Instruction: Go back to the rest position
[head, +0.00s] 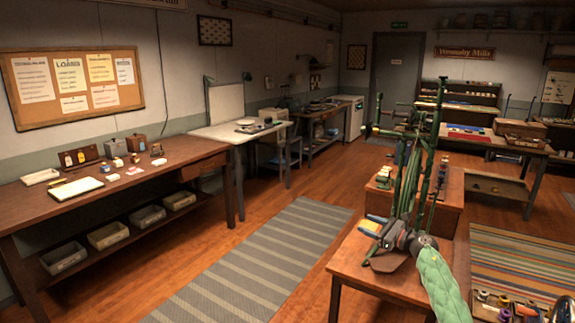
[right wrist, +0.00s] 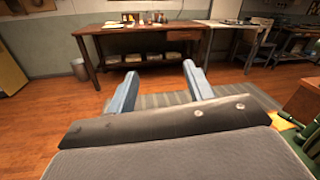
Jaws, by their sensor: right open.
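My right gripper (head: 369,227) is at the right of the head view, beside a green upright machine over a wooden table. Its grey wrist and green padded arm come up from the lower right. In the right wrist view the same gripper (right wrist: 158,84) shows two blue fingers standing wide apart. Nothing is between them; striped rug and floor show past them. My left gripper and arm are not in view.
The green machine (head: 411,175) with tall posts is close to my right gripper. The wooden table (head: 350,262) is below. A long workbench (head: 130,184) with small items stands at left. The grey striped rug (head: 255,262) and floor between are clear.

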